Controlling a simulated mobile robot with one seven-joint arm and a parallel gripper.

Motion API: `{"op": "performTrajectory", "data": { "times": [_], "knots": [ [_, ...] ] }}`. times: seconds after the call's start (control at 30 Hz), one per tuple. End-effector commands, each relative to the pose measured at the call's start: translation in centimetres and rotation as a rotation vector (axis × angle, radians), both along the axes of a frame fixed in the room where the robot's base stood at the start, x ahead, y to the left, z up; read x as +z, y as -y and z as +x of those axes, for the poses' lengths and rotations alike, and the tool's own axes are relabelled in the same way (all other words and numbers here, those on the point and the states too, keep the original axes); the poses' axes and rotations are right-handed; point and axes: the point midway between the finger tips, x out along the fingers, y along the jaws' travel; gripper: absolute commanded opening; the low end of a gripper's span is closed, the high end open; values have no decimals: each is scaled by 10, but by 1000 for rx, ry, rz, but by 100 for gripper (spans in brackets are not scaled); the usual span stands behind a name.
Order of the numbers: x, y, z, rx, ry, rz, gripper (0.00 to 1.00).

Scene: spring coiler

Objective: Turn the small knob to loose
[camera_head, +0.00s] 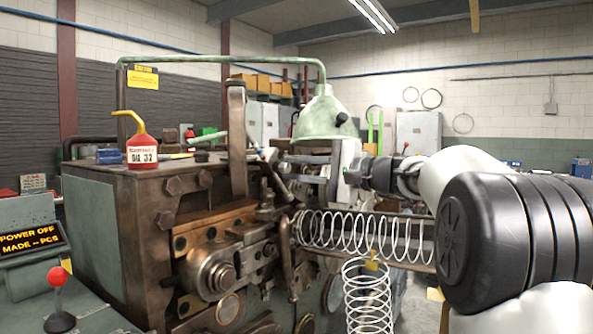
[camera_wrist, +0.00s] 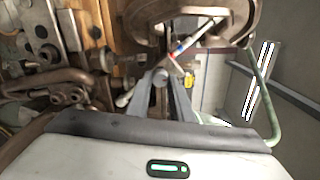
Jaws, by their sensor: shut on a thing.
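The small knob (camera_wrist: 160,76) is a grey round piece in the wrist view, between the tips of my two fingers. My gripper (camera_wrist: 159,84) is shut on it, one finger on each side. Which way the knob is turned, and any mark for loose, I cannot make out. In the head view my gripper (camera_head: 302,168) reaches in from the right to the upper part of the spring coiler (camera_head: 110,205), below the green lamp. The knob is too small to make out there.
A green lamp (camera_head: 325,115) hangs just above my gripper. A rod with red and blue bands (camera_wrist: 178,50) lies close to the fingertips. A coiled spring (camera_head: 350,232) stretches below my arm. A red oil can (camera_head: 142,152) stands on the machine, and a red-balled lever (camera_head: 59,278) is at lower left.

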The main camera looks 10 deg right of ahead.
Motion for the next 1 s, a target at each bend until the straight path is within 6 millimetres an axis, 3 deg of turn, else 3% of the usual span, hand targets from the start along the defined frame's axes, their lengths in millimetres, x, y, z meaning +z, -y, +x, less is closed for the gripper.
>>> {"op": "performTrajectory", "data": {
  "times": [0.03,0.07,0.17,0.57,1.0],
  "knots": [
    [-1,0,0,-1,-1,-1,0],
    [-1,0,0,-1,-1,-1,23],
    [-1,0,0,-1,-1,-1,39],
    [0,6,-5,-2,0,0,39],
    [2,75,-73,-5,-2,1,39]
  ]
}}
